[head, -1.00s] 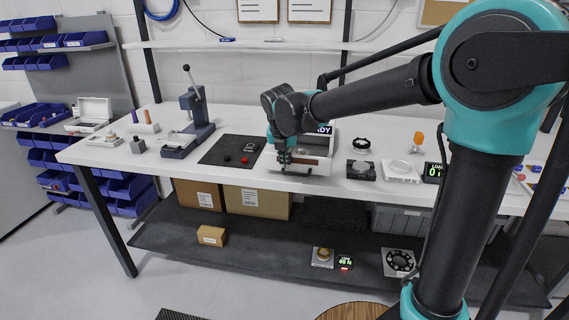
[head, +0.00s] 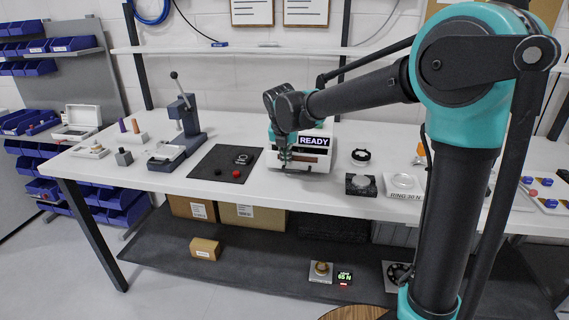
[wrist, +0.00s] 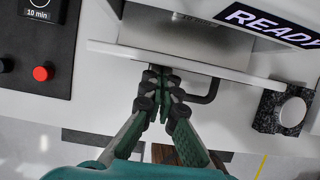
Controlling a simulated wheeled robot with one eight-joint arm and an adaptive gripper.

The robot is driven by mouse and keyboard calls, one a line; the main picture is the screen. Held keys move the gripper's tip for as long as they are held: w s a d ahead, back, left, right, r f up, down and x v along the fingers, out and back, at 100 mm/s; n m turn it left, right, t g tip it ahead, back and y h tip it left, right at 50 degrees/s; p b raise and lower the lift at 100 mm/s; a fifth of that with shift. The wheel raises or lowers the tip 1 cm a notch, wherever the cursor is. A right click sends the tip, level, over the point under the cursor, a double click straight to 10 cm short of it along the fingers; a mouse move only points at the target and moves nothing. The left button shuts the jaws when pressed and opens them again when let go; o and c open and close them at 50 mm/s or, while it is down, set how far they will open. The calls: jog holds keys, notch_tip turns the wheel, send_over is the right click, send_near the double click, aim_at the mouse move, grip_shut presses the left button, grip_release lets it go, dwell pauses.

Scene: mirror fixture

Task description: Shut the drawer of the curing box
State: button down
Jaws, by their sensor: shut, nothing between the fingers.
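The curing box (head: 322,135) is a white box on the bench with a lit READY sign, which also shows in the wrist view (wrist: 275,25). Its drawer (wrist: 225,69) appears partly out: a grey metal surface shows between its white front panel and the box. A dark bent handle (wrist: 211,92) is on the panel's outer side. My gripper (wrist: 163,78) is shut and empty, with its fingertips at the outer side of the panel, left of the handle's visible bend. I cannot tell whether they touch. In the head view my gripper (head: 285,164) hides the box's left front.
A black mat (head: 207,170) with red and black knobs lies left of the box. A lever press (head: 186,125) stands farther left. A dark block (head: 361,186) and a ring fixture (head: 402,184) stand to the right. The bench's front edge is close to the box.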

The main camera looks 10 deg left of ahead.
jog(key=w, duration=0.4)
jog(key=shift+w, duration=0.1)
jog(key=shift+d+r, duration=0.1)
dwell(0.3)
